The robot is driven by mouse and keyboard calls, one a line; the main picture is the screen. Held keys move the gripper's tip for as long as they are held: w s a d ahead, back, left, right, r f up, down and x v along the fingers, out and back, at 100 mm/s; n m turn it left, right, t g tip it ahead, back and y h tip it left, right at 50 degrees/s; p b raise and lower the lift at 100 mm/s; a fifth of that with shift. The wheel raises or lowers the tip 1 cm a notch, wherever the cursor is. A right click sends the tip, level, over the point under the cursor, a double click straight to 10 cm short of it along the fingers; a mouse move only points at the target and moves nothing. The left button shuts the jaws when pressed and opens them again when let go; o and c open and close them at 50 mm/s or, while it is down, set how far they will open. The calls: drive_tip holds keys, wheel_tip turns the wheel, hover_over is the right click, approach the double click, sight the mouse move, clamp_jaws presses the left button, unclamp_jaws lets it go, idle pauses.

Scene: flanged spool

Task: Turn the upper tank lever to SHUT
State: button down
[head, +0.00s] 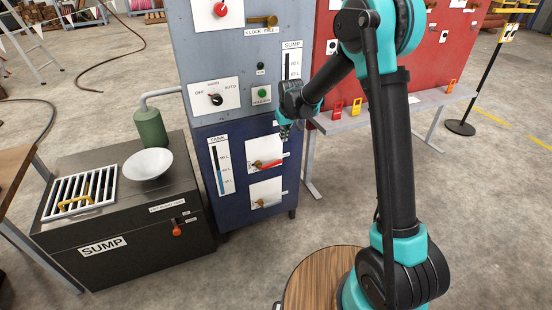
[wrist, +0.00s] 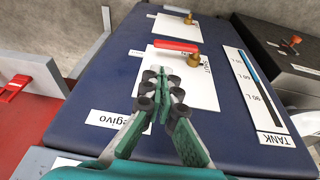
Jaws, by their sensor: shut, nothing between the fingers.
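The upper tank lever (head: 268,164) has a red handle on a brass pivot, on a white plate (head: 264,149) of the dark blue tank panel. Its handle points right from the pivot in the head view. In the wrist view the red handle (wrist: 176,46) points left from the brass pivot (wrist: 194,61). Lettering beside the pivot is too small to read surely. My gripper (head: 285,132) is above and in front of the plate, apart from the lever. In the wrist view its fingertips (wrist: 165,88) are together and empty, just short of the handle.
A lower lever (wrist: 188,19) sits on a second white plate (head: 266,193) below. The TANK gauge (head: 221,166) is left of the levers. The SUMP box (head: 130,225) with a funnel (head: 148,164) stands at left. A grey bench (head: 400,108) stands right of the panel.

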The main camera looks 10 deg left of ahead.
drive_tip(key=w+a+f, duration=0.1)
drive_tip(key=a+f, duration=0.1)
drive_tip(key=a, duration=0.1)
approach(277, 162)
drive_tip(key=shift+a+x, duration=0.2)
drive_tip(key=shift+x, duration=1.5)
drive_tip(key=shift+a+x, duration=0.15)
drive_tip(key=shift+x, duration=1.5)
drive_tip(key=shift+w, duration=0.2)
drive_tip(key=shift+w+d+f, duration=0.1)
drive_tip(key=shift+d+f, duration=0.2)
drive_tip(key=shift+f, duration=0.55)
drive_tip(key=shift+r, duration=0.1)
